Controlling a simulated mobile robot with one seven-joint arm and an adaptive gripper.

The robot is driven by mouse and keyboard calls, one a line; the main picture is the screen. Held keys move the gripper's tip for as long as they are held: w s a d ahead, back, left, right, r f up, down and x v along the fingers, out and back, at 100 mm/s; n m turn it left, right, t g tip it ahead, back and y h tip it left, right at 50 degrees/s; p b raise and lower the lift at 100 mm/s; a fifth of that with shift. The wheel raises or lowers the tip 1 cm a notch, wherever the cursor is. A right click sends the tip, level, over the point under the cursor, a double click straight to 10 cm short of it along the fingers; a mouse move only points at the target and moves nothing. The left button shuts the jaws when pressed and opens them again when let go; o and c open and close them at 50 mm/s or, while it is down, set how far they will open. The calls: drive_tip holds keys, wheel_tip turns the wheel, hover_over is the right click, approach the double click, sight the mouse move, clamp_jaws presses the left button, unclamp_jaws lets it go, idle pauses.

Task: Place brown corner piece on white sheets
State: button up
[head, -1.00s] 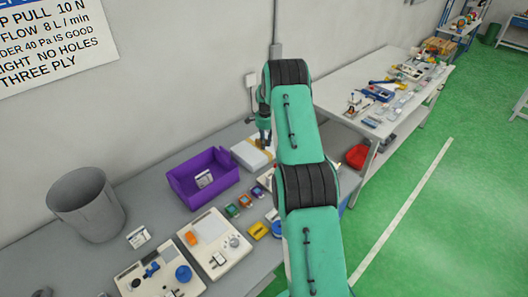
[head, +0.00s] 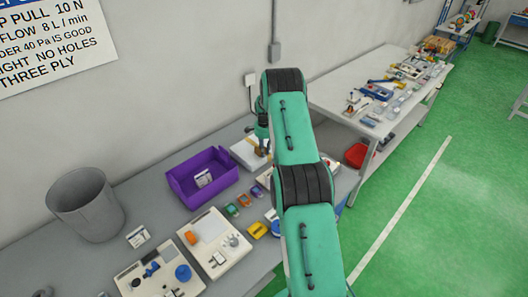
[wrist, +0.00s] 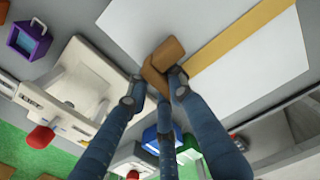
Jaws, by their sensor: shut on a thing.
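The brown corner piece (wrist: 163,60) is an angled brown block held at the tips of my gripper's dark blue fingers (wrist: 156,86). The white sheets (wrist: 215,35) lie as a flat stack with a tan band across them. In the wrist view the piece overlaps the near edge of the stack; I cannot tell if it touches it. In the head view the white sheets (head: 243,150) lie on the grey bench by the wall. My gripper (head: 264,150) is at their right side, partly hidden by my arm.
A purple bin (head: 178,186) stands left of the sheets, with a grey waste bin (head: 85,210) farther left. Small coloured devices (head: 232,210) and two beige trays (head: 207,225) lie in front. In the wrist view, a white fixture with a red knob (wrist: 40,137) stands near my fingers.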

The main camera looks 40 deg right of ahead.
drive_tip(key=shift+f, duration=0.2)
drive_tip(key=o, duration=0.8)
drive_tip(key=shift+r, duration=0.2)
wheel_tip(320, 180, up, 12)
drive_tip(key=shift+b, duration=0.45)
idle(0.5)
